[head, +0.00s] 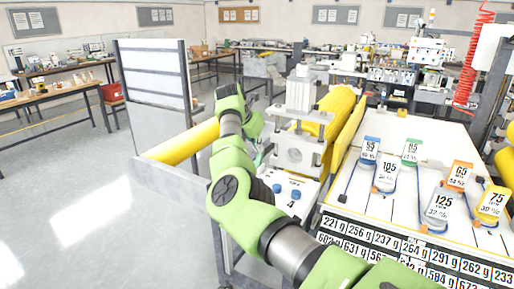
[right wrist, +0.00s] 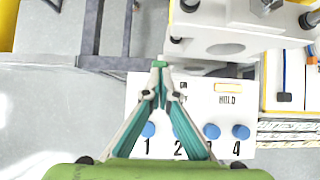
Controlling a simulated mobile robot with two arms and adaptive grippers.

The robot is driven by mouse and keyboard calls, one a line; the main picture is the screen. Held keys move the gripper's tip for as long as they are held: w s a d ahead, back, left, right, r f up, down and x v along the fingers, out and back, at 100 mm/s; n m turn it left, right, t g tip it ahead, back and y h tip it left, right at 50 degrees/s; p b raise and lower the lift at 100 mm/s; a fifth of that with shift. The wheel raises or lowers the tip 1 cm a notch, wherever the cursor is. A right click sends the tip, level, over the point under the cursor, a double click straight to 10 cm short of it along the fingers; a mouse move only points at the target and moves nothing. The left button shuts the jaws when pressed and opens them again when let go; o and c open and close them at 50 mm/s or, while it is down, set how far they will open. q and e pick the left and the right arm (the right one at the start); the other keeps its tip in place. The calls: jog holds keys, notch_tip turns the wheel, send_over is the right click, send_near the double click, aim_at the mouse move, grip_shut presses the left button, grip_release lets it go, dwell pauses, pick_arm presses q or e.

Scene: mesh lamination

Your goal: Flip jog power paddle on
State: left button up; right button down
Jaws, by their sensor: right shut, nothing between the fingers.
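A white control panel (right wrist: 200,150) shows in the right wrist view with a row of several blue knobs (right wrist: 148,129) numbered along its lower part. A label that seems to read "ON" and a "HOLD" label (right wrist: 228,100) lie above them. I cannot make out the jog power paddle; my gripper's fingers cover part of the panel near the "ON" label. My right gripper (right wrist: 160,66) is shut and empty, its tips over the panel's upper edge. In the head view, the panel (head: 285,179) lies below the machine, partly behind my arm. My left gripper is out of view.
The laminating machine (head: 292,143) with a yellow roll (head: 337,105) stands just behind the panel. A white table (head: 375,212) with numbered, coloured weight tags is on the right. A white barrier (head: 152,78) and another yellow roll (head: 180,142) are on the left. Open floor lies far left.

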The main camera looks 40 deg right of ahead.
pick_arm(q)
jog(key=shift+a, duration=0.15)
pick_arm(e)
jog(key=shift+d, duration=0.1)
jog(key=shift+r, duration=0.1)
jog(key=shift+r+p, duration=0.35)
jog(key=shift+r, duration=0.15)
pick_arm(q)
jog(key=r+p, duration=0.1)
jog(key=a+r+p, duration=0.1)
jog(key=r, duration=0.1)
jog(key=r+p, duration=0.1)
jog(key=p, duration=0.1)
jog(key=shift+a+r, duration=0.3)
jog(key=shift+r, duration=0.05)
pick_arm(e)
notch_tip(320, 180, up, 8)
jog(key=a, duration=0.2)
jog(key=shift+s+a+r, duration=0.25)
jog(key=shift+s+a, duration=0.05)
jog(key=shift+s, duration=0.15)
jog(key=shift+d, duration=0.15)
